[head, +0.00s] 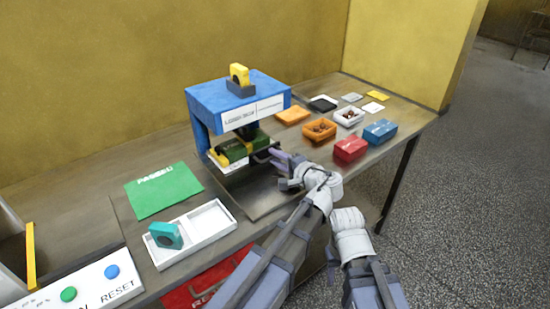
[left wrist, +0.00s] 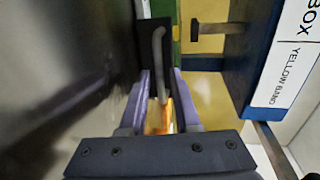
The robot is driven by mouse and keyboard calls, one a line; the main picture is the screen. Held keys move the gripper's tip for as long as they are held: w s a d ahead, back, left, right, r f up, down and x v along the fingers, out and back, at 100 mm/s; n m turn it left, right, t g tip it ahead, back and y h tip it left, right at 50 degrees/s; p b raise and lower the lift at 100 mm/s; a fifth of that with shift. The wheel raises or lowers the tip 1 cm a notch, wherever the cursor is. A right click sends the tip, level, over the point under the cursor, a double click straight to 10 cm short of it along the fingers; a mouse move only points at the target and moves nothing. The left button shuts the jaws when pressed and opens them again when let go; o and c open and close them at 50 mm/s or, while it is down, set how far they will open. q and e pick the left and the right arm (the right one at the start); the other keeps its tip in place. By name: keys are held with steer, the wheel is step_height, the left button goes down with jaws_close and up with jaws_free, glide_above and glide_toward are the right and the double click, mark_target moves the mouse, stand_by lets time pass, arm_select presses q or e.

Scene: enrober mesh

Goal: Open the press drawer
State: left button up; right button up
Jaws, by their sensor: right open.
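The press (head: 200,98) is a blue frame on the bench with a white label on its front. Under it is a green block with a yellow band (head: 232,152). A dark metal plate (head: 262,198) lies in front of it. In the left wrist view a grey bar handle (left wrist: 158,50) stands on a black plate (left wrist: 148,75). My left gripper (head: 272,157) is at the press's front right; its purple fingers (left wrist: 162,98) lie on both sides of the handle. Whether they clamp it is unclear. My right arm shows at lower right, its fingers hidden.
A white tray (head: 212,222) with a teal piece (head: 166,235) and a green mat (head: 160,190) lie left. Orange, red (head: 350,149) and blue boxes (head: 380,131) stand to the right. A button panel (head: 90,283) is at lower left.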

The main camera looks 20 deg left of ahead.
arm_select(q)
jaws_close()
stand_by(1.1)
